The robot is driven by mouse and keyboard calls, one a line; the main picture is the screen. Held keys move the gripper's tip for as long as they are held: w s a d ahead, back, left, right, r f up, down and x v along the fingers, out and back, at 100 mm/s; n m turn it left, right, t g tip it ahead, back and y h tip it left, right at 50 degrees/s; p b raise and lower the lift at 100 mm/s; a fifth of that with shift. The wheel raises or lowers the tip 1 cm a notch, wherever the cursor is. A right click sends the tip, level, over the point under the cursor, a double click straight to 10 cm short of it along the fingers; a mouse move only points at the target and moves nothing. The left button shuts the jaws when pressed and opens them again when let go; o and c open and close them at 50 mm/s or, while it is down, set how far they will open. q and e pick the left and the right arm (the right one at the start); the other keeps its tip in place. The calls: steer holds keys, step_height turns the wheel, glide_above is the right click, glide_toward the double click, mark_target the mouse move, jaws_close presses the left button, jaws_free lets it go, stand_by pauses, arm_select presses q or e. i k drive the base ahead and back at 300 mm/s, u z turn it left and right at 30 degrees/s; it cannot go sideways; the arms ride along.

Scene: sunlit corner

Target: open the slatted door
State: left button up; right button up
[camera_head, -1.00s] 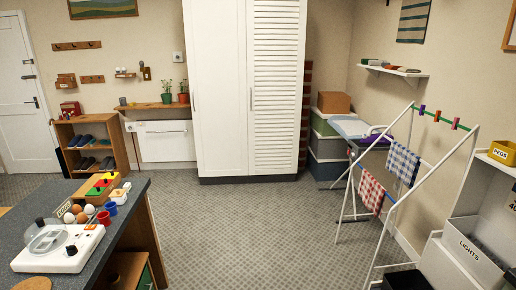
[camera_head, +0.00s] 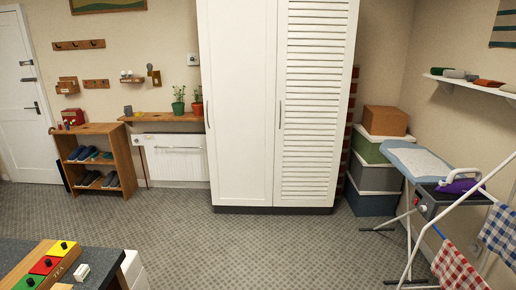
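The slatted door (camera_head: 313,120) is the right-hand white door of a tall white wardrobe. Its horizontal slats run nearly its full height. It is closed, flush beside the plain left door (camera_head: 240,120). A slim vertical handle (camera_head: 280,113) sits at the slatted door's left edge, near the middle seam. Another handle (camera_head: 207,113) is on the plain door's left edge. Neither of my grippers is in view.
Open carpet (camera_head: 260,250) lies before the wardrobe. A dark counter (camera_head: 95,265) is at the lower left. Stacked boxes (camera_head: 377,150), an ironing board (camera_head: 418,160) and a drying rack (camera_head: 450,205) with checked cloths stand on the right. A shoe shelf (camera_head: 128,160) stands at the left.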

mark_target(317, 39)
steer(key=i, duration=3.95)
steer(key=z, duration=0.1)
